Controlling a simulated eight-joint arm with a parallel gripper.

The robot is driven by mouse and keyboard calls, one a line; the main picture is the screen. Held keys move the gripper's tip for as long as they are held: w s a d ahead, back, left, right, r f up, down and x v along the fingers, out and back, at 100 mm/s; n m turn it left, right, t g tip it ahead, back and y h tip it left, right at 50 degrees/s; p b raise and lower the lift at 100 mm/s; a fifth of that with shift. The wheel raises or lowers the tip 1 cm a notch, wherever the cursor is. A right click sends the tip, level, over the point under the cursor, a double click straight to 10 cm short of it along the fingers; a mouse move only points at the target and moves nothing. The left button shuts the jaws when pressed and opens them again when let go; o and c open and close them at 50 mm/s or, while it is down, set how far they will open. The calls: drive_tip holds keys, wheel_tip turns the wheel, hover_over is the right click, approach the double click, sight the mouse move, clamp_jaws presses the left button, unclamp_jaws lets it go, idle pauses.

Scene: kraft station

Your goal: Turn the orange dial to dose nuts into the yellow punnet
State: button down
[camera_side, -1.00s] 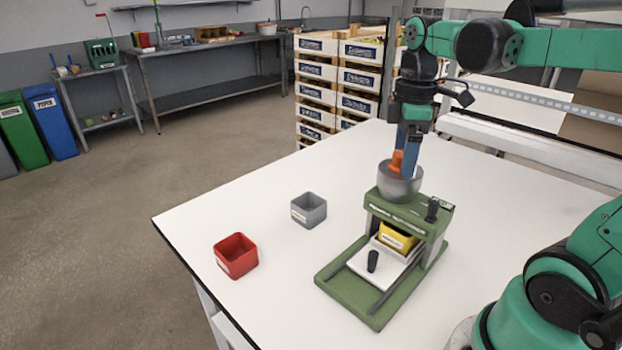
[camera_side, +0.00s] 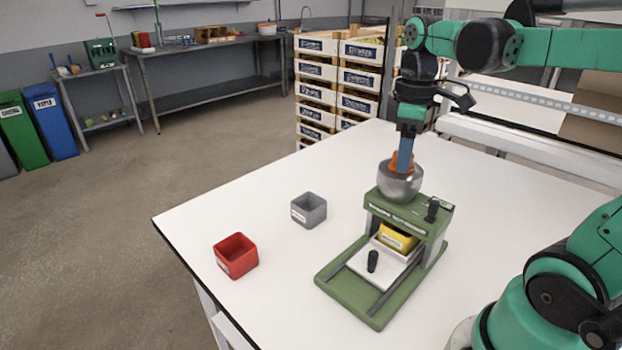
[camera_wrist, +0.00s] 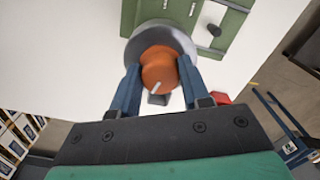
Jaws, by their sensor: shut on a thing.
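The orange dial (camera_wrist: 160,68) sits on top of the grey bowl-shaped hopper (camera_side: 399,186) of the green dosing machine (camera_side: 357,300). My gripper (camera_wrist: 160,78) is shut on the dial, one blue finger on each side in the wrist view. In the side view my gripper (camera_side: 404,160) comes down from above and hides part of the dial (camera_side: 393,164). A white mark on the dial points down and left in the wrist view. The yellow punnet (camera_side: 397,238) stands on the white sliding tray (camera_side: 362,262) under the machine's top. Its inside is hidden.
A red punnet (camera_side: 236,256) and a grey punnet (camera_side: 309,210) stand on the white table (camera_side: 260,205) left of the machine. A black knob (camera_side: 432,209) is on the machine's right side. Stacked crates (camera_side: 340,85) stand behind the table.

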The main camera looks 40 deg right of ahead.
drive_tip(key=m, duration=1)
drive_tip(key=shift+a+m, duration=0.1)
drive_tip(key=shift+m, duration=2.3)
drive_tip(key=shift+c, duration=2.1)
unclamp_jaws()
drive_tip(key=shift+r, duration=2.85)
